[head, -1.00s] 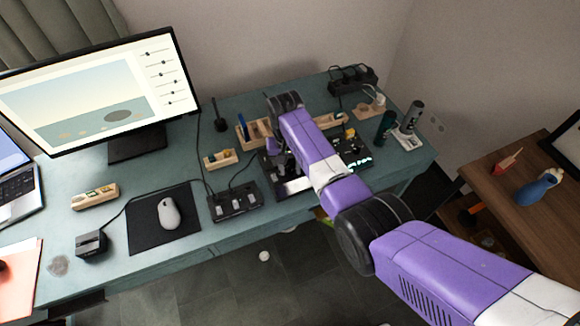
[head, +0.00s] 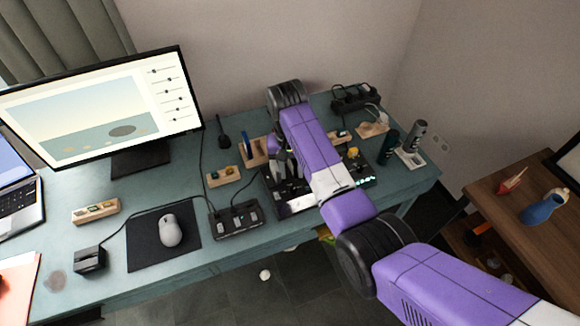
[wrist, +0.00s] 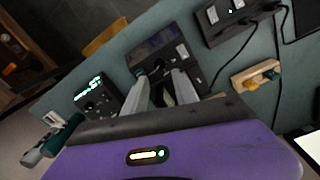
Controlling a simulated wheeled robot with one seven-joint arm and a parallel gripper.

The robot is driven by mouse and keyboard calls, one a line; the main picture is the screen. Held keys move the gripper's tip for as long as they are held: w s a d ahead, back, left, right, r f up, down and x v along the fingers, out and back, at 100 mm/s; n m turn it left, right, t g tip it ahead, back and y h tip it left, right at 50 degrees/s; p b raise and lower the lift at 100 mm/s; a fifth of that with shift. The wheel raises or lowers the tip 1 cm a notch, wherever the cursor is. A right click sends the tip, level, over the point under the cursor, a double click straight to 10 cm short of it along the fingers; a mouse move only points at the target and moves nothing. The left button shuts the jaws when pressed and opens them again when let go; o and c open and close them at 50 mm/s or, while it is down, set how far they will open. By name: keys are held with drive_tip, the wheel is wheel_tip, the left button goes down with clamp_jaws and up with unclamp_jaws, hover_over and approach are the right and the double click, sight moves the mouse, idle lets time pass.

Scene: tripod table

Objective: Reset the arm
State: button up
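My arm (head: 310,150), purple and white, reaches from the lower right over the teal desk (head: 165,262). In the head view my gripper (head: 278,158) is mostly hidden behind its own wrist link, above the black devices. In the wrist view my gripper (wrist: 160,84) shows two grey fingers with a gap between them. It is open and nothing shows held between them. The fingers point at a black device with a screen (wrist: 158,50).
A monitor (head: 105,90), mouse (head: 170,230), black switch box (head: 237,220), wooden holder (head: 223,177) and dark green cylinder (head: 388,147) stand on the desk. Cables run near the switch box. A wooden side table (head: 500,208) stands at right.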

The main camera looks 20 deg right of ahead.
drive_tip(key=w+a+r+n+t, duration=0.15)
drive_tip(key=w+r+t, duration=0.25)
drive_tip(key=w+t, duration=0.55)
drive_tip(key=s+d+r+n+t+b, duration=0.1)
drive_tip(key=s+r+t+b, duration=0.1)
drive_tip(key=s, duration=2.4)
drive_tip(key=s+r+n+t+b, duration=0.1)
drive_tip(key=s+r+t+b, duration=0.1)
drive_tip(key=s, duration=2.5)
drive_tip(key=shift+s+d+r+t+y, duration=0.25)
drive_tip(key=shift+d+r+t+y, duration=0.1)
drive_tip(key=shift+r+t, duration=0.45)
